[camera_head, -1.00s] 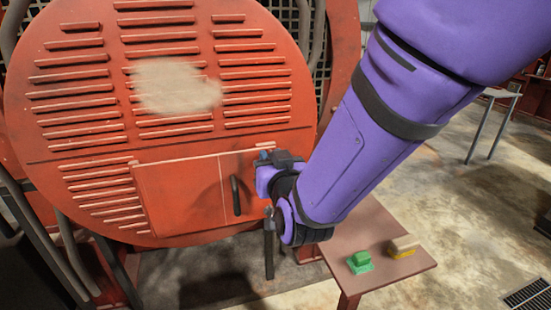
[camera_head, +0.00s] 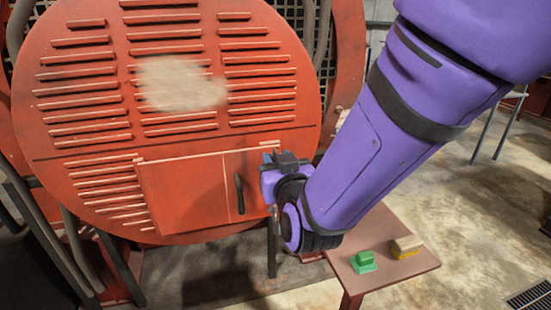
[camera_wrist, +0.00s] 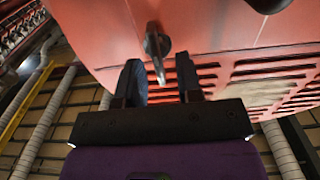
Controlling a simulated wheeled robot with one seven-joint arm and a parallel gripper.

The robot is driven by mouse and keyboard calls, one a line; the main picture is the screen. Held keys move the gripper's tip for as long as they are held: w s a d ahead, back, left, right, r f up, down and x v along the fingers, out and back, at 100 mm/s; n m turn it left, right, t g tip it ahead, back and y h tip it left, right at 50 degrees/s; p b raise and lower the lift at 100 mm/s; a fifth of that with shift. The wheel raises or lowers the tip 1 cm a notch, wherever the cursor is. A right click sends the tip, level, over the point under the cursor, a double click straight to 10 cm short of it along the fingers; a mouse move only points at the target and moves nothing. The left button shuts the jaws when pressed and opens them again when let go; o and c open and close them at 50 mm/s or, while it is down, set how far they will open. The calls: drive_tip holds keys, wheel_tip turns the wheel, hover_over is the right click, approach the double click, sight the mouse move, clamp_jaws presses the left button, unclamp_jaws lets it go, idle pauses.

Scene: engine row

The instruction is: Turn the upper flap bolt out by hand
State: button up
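The red flap (camera_head: 185,195) is closed on the lower part of the round red cover (camera_head: 60,150). Its black handle (camera_head: 239,193) is near its right side. My gripper (camera_head: 270,160) is at the flap's upper right corner, and its body hides the upper bolt there in the head view. In the wrist view my gripper (camera_wrist: 159,75) is open, with its two dark fingers apart. A grey bolt with a thin wing (camera_wrist: 155,48) shows between and just beyond the fingertips. I cannot tell whether either finger touches it.
A small brown table (camera_head: 400,270) stands at the lower right, with a green block (camera_head: 364,261) and a beige-and-yellow brush-like thing (camera_head: 406,247) on it. Pipes and bars run below and left of the cover. Open floor lies to the right.

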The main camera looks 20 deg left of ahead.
drive_tip(key=v, duration=0.9)
drive_tip(key=shift+d+r, duration=0.1)
drive_tip(key=shift+d, duration=0.1)
drive_tip(key=w+d+r+m+g+h, duration=0.2)
drive_tip(key=w+d+r+g, duration=0.15)
drive_tip(key=d, duration=0.65)
drive_tip(key=w+d+r+m+g+h, duration=0.15)
drive_tip(key=d+r, duration=0.25)
drive_tip(key=d, duration=0.5)
drive_tip(key=s+d+r+m+g+h, duration=0.1)
drive_tip(key=s+d+g+h, duration=0.1)
drive_tip(key=s+d, duration=0.5)
drive_tip(key=s+d+r+m+g+h, duration=0.1)
drive_tip(key=s+d+m+g+h, duration=0.1)
drive_tip(key=s+d, duration=0.6)
drive_tip(key=d+g+h, duration=0.1)
drive_tip(key=d, duration=0.4)
drive_tip(key=shift+r+h, duration=0.35)
drive_tip(key=shift+r, duration=0.05)
